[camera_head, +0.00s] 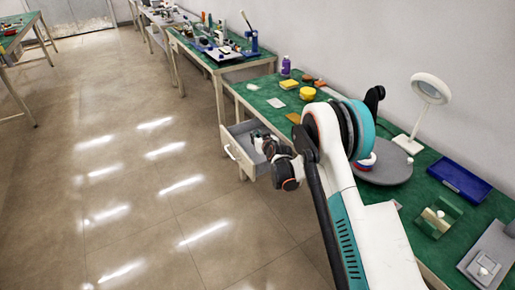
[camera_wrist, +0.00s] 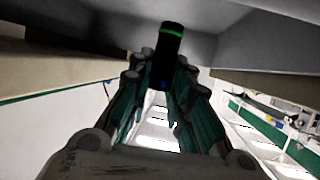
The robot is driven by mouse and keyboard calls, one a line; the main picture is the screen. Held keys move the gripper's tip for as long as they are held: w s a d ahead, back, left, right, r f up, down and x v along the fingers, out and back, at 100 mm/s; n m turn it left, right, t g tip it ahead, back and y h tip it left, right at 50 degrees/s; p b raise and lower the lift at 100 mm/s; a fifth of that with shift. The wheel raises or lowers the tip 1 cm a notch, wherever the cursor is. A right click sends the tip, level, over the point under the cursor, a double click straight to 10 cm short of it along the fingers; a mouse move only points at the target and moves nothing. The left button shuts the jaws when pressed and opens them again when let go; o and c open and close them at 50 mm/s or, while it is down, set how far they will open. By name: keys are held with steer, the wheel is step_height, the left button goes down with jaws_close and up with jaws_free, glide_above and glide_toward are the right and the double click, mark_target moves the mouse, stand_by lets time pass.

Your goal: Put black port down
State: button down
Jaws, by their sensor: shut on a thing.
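The black port (camera_wrist: 172,42) is a dark cylinder with a green ring near its far end. In the wrist view it stands out from between the fingertips of my gripper (camera_wrist: 160,78), which is shut on it. Its lower part is hidden between the fingers. In the head view my arm reaches down to the open drawer (camera_head: 236,154) at the near side of the workbench. The port cannot be made out there, as my own arm and wrist cover that spot.
The green-topped bench (camera_head: 402,182) holds a grey round turntable (camera_head: 388,172), a blue tray (camera_head: 459,181), a white magnifier lamp (camera_head: 430,88) and yellow pieces (camera_head: 307,93). More benches stand behind. The floor left of the drawer is clear.

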steer(key=shift+f+b, duration=0.75)
steer(key=shift+f, duration=1.35)
steer(key=shift+f, duration=0.2)
steer(key=c, duration=1.5)
jaws_free()
steer(key=shift+r, duration=0.2)
steer(key=p+v, duration=0.3)
steer(key=v, duration=0.9)
